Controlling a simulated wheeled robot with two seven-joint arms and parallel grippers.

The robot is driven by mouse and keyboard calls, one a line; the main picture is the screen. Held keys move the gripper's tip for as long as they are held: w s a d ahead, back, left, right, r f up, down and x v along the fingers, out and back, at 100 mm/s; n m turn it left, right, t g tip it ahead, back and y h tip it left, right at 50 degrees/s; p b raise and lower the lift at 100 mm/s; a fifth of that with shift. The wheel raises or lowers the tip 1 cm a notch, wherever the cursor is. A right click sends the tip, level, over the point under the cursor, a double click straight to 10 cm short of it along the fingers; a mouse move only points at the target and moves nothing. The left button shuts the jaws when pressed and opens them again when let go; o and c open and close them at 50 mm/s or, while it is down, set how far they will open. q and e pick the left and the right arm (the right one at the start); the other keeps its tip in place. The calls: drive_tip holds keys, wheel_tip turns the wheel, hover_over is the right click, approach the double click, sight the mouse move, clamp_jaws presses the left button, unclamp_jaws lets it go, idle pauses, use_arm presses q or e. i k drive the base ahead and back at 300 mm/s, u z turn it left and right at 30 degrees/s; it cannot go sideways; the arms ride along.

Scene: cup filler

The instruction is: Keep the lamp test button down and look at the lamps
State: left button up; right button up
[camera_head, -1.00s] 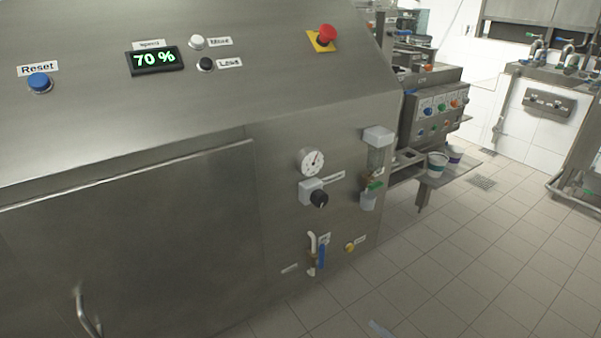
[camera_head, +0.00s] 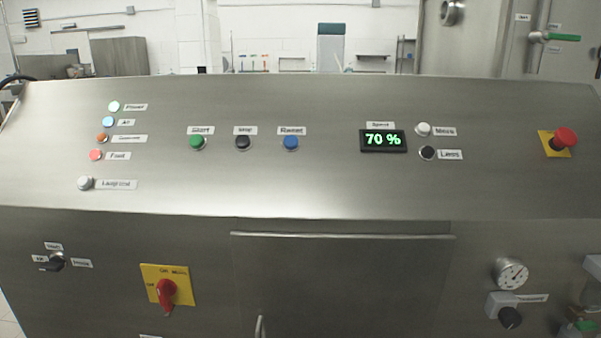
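The white lamp test button (camera_head: 85,183) is at the lower left of the sloped steel panel, with its label to the right. Nothing touches it. The orange one looks darker. Neither of my grippers is in view.
Green (camera_head: 198,142), black (camera_head: 243,142) and blue (camera_head: 291,142) buttons sit mid-panel. A display (camera_head: 384,140) reads 70 %. A red emergency stop (camera_head: 564,140) is at the right. A red rotary switch (camera_head: 167,291) is on the front below.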

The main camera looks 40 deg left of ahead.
sight(84, 182)
drive_tip(key=u, duration=2.3)
